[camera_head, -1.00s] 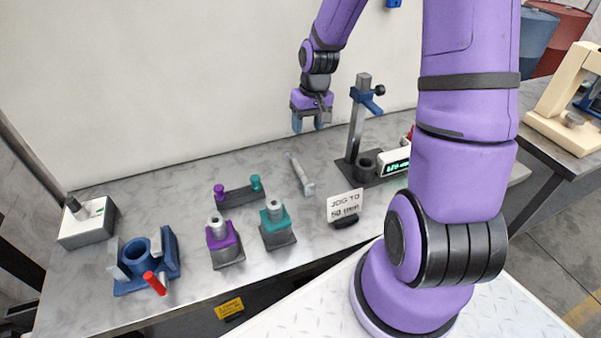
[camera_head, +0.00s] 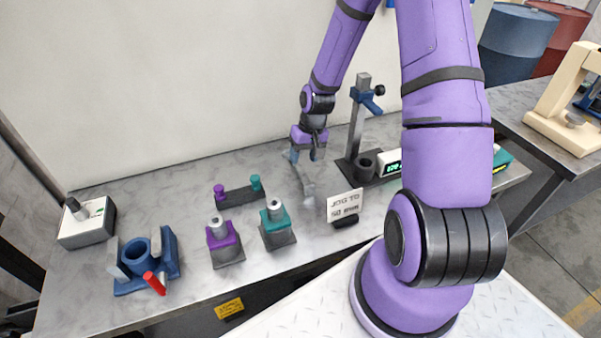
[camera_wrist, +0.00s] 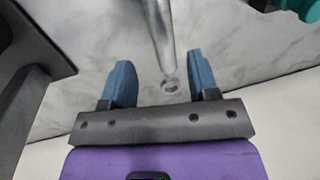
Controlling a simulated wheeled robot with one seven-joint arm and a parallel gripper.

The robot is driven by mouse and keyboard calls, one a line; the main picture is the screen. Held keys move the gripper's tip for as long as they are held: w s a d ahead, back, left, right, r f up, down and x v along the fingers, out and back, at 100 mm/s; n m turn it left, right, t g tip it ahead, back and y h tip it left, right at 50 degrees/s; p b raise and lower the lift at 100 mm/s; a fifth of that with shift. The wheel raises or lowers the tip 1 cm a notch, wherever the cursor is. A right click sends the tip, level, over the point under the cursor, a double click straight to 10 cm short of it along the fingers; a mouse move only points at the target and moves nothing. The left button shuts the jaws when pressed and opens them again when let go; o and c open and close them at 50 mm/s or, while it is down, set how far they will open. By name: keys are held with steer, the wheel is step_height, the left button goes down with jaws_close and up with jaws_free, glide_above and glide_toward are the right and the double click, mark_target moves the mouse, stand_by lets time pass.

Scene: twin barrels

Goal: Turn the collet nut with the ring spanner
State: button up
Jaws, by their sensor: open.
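The grey ring spanner (camera_head: 305,184) lies on the bench behind the sign. I cannot tell for sure which part is the collet nut. Grey cylindrical tops stand on a purple block (camera_head: 225,240) and a teal block (camera_head: 276,224). A blue fixture (camera_head: 135,252) with a round bore stands at left.
A dark stand (camera_head: 358,125) with a blue clamp rises close to the right of my gripper. A sign (camera_head: 343,206) stands in front of it. A small rack with purple and teal knobs (camera_head: 238,197) lies left of the spanner. A white switch box (camera_head: 87,222) stands far left.

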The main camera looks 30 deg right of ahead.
mark_target(301, 167)
steer(key=f, duration=0.2)
steer(key=a+f, duration=0.1)
steer(key=f, duration=0.1)
steer(key=shift+s+a, duration=0.1)
steer(key=shift+a, duration=0.1)
steer(key=shift+a+f, duration=0.1)
steer(key=shift+f, duration=0.4)
steer(key=shift+c, duration=0.5)
jaws_close()
